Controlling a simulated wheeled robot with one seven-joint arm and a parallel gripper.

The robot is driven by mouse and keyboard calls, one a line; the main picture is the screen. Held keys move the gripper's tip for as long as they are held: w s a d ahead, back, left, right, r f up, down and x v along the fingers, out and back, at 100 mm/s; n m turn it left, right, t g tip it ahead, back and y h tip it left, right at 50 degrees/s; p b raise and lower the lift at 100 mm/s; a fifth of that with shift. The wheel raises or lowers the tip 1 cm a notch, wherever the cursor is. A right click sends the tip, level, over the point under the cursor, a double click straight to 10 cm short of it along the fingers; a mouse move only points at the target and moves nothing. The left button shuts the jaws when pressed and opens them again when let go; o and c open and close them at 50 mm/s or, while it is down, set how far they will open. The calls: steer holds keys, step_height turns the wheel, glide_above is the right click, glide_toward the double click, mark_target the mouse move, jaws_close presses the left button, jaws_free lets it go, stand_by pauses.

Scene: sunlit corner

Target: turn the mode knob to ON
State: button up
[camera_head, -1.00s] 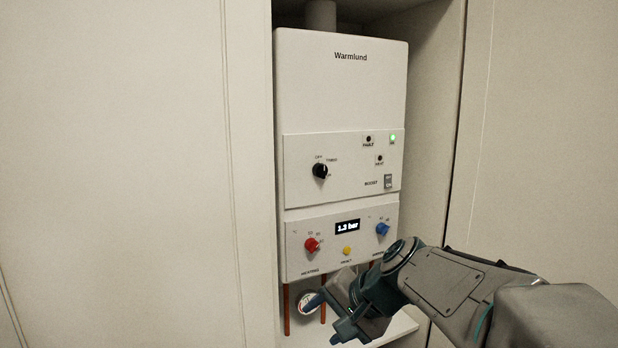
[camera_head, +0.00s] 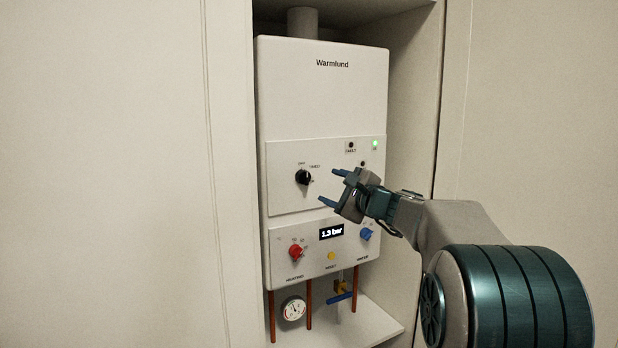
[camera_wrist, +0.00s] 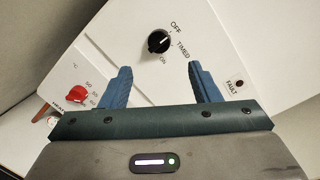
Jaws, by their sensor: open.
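The mode knob (camera_head: 303,177) is a black dial on the upper panel of the white Warmlund boiler (camera_head: 322,100). OFF, TIMED and ON are printed around it. In the wrist view the knob (camera_wrist: 159,41) lies ahead of my fingers, and its pale pointer mark seems to face the TIMED side. My gripper (camera_head: 328,186) is to the right of the knob in the head view, open and empty, with both fingertips pointing toward the panel. The fingers (camera_wrist: 161,80) are apart from the knob in the wrist view.
Below are a red knob (camera_head: 296,251), a blue knob (camera_head: 366,233), a yellow button (camera_head: 331,255) and a display (camera_head: 331,232) reading 1.3 bar. A green light (camera_head: 375,144) glows. A gauge (camera_head: 293,308), copper pipes and a blue-handled valve (camera_head: 341,297) are underneath. Cabinet walls flank the boiler.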

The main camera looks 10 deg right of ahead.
mark_target(308, 178)
steer(key=p+x, duration=0.2)
steer(key=x, duration=0.8)
steer(key=shift+s+a+f+p, duration=0.1)
steer(key=shift+p, duration=0.3)
steer(key=c, duration=1)
